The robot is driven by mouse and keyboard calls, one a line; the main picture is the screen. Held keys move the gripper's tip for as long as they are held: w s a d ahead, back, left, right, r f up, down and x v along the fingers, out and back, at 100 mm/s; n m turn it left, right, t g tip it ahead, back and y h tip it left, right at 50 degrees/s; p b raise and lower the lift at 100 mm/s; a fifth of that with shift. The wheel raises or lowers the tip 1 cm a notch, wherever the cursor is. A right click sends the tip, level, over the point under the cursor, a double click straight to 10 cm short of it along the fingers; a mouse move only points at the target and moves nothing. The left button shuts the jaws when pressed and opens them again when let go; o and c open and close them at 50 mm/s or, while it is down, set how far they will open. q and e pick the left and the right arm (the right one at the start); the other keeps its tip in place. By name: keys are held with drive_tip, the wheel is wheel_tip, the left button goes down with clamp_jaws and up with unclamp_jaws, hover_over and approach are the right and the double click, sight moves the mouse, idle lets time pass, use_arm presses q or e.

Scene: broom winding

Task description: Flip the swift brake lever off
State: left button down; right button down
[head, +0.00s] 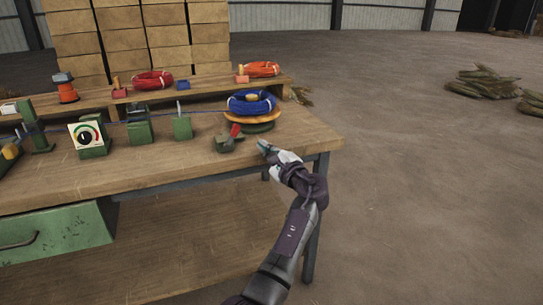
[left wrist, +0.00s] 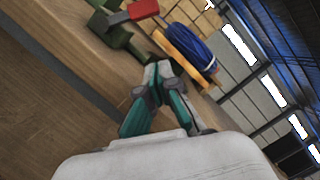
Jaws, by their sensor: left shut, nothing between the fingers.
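The brake lever (head: 235,130) has a red grip and stands tilted up on a small green base (head: 228,145) near the table's right front. In the left wrist view the red grip (left wrist: 144,9) and grey lever arm (left wrist: 118,18) show at the top. The swift, a wooden disc (head: 238,117) on a green foot with a blue wire coil (head: 252,104), stands just behind the lever. My right gripper is not in view.
The wooden table (head: 150,172) carries a green gauge box (head: 90,138) and green posts at the left. A raised shelf behind holds red (head: 153,81) and orange (head: 262,69) coils. The table's right edge is close to my gripper. Open floor lies to the right.

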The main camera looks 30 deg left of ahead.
sight(259, 152)
use_arm(q)
drive_tip(key=x, duration=0.3)
drive_tip(key=shift+w+a, duration=0.15)
drive_tip(key=shift+a, duration=0.05)
drive_tip(key=shift+s+a+r, duration=0.75)
drive_tip(key=shift+s+a, duration=0.2)
drive_tip(key=shift+s+a+r, duration=0.2)
drive_tip(key=shift+s+a, duration=0.1)
